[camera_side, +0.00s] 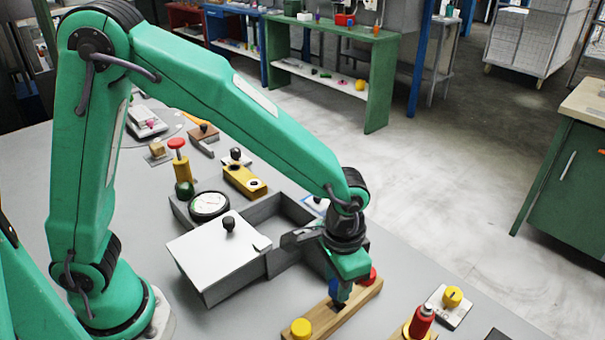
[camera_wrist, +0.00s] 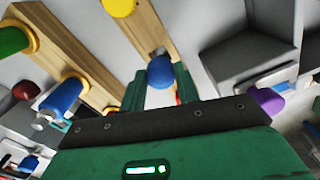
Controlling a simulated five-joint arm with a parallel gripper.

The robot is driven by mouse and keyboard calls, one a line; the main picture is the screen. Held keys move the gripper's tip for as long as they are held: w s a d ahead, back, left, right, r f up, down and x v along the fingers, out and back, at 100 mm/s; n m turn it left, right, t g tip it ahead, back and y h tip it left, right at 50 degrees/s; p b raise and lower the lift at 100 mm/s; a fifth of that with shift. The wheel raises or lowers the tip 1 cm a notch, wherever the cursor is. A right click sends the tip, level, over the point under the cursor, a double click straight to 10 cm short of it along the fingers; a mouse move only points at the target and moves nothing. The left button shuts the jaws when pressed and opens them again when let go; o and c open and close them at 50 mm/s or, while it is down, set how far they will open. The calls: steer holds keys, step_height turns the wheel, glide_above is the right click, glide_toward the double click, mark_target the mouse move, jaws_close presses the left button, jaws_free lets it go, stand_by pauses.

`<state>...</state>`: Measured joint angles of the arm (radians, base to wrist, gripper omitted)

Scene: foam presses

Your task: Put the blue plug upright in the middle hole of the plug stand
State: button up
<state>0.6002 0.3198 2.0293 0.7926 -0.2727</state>
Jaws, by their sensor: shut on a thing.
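The plug stand (camera_side: 322,312) is a long wooden bar on the grey table, also seen in the wrist view (camera_wrist: 139,22). A yellow plug (camera_side: 301,328) stands at its near end and a red plug (camera_side: 368,275) at its far end. My gripper (camera_side: 341,297) is shut on the blue plug (camera_wrist: 160,72), over the bar between those two. The plug's round blue head shows between my green fingers. A dark opening (camera_wrist: 160,51) in the bar shows just past the head. My fingers hide the plug's lower end, so I cannot tell whether it is in the hole.
A grey open box (camera_side: 277,212) with a white lid (camera_side: 222,253) stands just behind my gripper. A second wooden bar (camera_wrist: 88,72) carries a red bottle (camera_side: 421,321). A yellow knob (camera_side: 453,297) on a white plate stands at the right.

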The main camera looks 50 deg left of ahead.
steer(key=shift+f, duration=1.95)
stand_by(0.9)
steer(key=o, duration=1.1)
steer(key=shift+c, duration=0.2)
steer(key=shift+r, duration=0.1)
steer(key=shift+r, duration=3.8)
